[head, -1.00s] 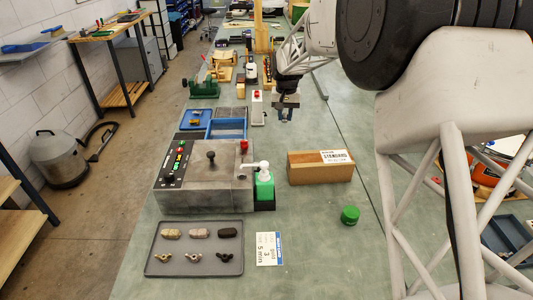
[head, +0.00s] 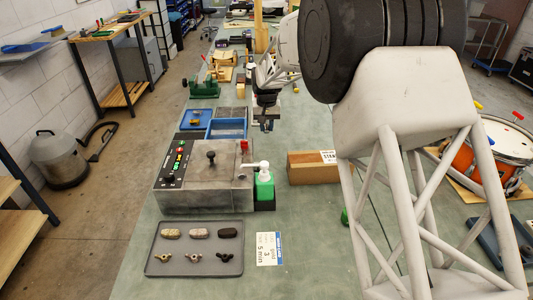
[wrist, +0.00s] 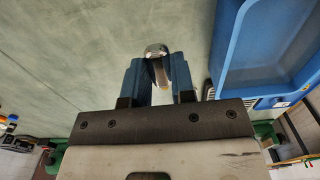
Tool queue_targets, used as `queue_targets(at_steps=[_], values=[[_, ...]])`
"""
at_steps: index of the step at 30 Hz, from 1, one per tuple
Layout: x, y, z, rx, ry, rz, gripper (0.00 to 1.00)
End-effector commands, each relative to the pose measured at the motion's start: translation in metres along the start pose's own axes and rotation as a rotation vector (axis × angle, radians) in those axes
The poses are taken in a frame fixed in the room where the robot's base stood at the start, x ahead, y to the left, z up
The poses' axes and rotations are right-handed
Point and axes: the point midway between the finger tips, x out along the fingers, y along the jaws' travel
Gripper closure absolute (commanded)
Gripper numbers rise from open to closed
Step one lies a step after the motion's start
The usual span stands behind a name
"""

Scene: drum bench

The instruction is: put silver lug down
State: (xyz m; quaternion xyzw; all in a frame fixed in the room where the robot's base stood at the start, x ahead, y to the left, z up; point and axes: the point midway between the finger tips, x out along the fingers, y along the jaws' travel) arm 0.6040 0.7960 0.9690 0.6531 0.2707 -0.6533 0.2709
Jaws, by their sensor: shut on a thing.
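My gripper (wrist: 157,78) is shut on the silver lug (wrist: 157,51), a small shiny metal piece between its two blue fingers in the wrist view. In the head view my gripper (head: 267,125) hangs over the green bench, just right of the blue tray (head: 226,136). The lug is too small to make out there. In the wrist view bare bench lies beyond the lug, and the blue tray (wrist: 222,60) is to the right. I cannot tell how high the lug is above the bench.
A grey tray (head: 195,268) holding several small parts and a card (head: 269,248) lie in front.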

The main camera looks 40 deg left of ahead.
Motion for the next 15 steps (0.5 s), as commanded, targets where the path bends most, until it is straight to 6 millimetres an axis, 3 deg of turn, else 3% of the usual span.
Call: queue_targets(at_steps=[7, 15], values=[[0.010, 0.000, 0.000, 0.000, -0.001, 0.000, 1.00], [0.046, 0.000, 0.000, 0.000, 0.000, 0.000, 1.00]])
